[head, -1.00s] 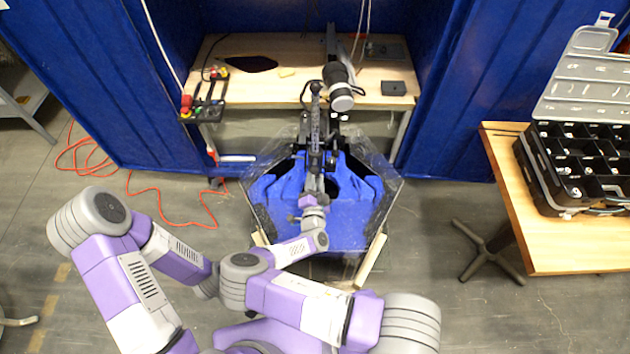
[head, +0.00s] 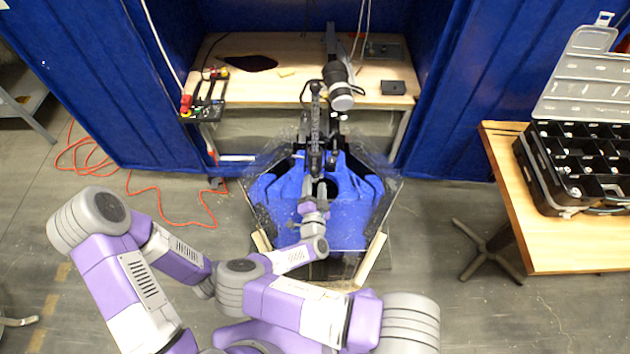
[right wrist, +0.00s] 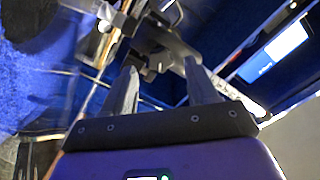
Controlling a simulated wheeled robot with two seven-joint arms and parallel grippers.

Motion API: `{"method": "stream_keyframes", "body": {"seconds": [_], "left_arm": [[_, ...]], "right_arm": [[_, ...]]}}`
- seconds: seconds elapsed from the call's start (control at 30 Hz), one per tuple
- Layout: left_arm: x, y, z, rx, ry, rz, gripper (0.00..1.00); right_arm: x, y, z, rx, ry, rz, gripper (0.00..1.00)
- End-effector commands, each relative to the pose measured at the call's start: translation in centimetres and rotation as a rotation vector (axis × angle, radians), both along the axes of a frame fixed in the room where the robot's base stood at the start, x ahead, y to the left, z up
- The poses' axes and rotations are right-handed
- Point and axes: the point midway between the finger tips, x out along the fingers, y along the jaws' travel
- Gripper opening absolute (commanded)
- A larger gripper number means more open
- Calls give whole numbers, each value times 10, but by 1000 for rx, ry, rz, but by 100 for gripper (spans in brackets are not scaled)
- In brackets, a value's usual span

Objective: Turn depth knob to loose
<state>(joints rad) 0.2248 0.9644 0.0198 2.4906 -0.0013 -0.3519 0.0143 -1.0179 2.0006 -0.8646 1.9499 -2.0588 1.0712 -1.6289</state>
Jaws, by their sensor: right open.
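The thruster tank (head: 348,238) is a clear-walled tank with a blue inside, in the middle of the head view. A dark upright mount (head: 314,130) stands over its centre. My right gripper (head: 320,184) is over the tank, just in front of the mount's lower part. In the right wrist view my right gripper (right wrist: 162,82) is open, with its two grey fingers apart. A dark bracket with small knob-like parts (right wrist: 160,48) lies beyond the fingertips. I cannot tell which part is the depth knob, or whether a finger touches it. My left gripper is not in view.
A wooden bench (head: 270,85) stands behind the tank, with a small control panel (head: 203,104) and a grey-black cylinder (head: 338,88). A black organiser case (head: 575,165) sits on the right-hand table (head: 570,245). An orange cable (head: 150,190) lies on the floor at left.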

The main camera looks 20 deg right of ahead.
Motion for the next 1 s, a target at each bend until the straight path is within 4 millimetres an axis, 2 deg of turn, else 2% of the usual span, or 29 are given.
{"method": "stream_keyframes", "body": {"seconds": [0.2, 0.33, 1.0], "left_arm": [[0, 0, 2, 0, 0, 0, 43], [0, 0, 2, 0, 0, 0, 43], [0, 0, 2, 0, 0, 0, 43]], "right_arm": [[-36, 11, 1, -2, 1, 1, 58], [-47, 15, 0, -2, 1, 1, 58], [-52, 12, 1, 12, -6, -16, 58]]}}
